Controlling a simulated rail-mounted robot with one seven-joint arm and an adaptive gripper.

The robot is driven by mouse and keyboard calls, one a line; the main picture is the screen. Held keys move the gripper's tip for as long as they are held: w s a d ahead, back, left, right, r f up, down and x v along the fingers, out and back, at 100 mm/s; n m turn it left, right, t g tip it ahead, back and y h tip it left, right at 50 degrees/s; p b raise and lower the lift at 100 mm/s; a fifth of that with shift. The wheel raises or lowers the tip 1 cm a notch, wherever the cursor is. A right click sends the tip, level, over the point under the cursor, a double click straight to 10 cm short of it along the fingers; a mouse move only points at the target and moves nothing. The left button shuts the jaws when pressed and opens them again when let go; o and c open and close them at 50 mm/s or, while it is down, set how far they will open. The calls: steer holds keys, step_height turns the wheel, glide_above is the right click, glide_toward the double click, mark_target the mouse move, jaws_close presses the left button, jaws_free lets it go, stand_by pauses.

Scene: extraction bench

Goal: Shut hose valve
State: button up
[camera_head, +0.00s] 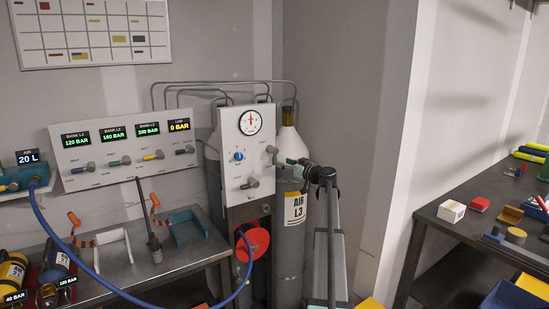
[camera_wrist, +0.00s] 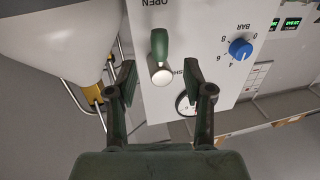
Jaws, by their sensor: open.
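A lever valve (camera_head: 271,150) sticks out on the right of the upright white panel (camera_head: 230,196). In the wrist view it is a green lever (camera_wrist: 159,48) with a silver round end. My gripper (camera_wrist: 168,77) is open and faces the panel. The lever lies between the two fingers in the picture, with space on both sides; I cannot tell how deep it is between them. In the head view my gripper (camera_head: 284,162) is at the panel's right edge, close to the lever.
The panel also carries a gauge (camera_head: 249,122), a blue knob (camera_head: 238,156) and a lower lever (camera_head: 250,183). A grey cylinder (camera_head: 291,250) labelled AIR L3 stands behind my arm. A red reel (camera_head: 253,244) and blue hose (camera_head: 65,252) are below left. A bank panel (camera_head: 125,175) stands left.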

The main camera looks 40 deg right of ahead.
mark_target(274, 159)
steer(key=w+p, duration=0.2)
steer(key=w, duration=0.5)
steer(key=shift+a, duration=0.15)
jaws_close()
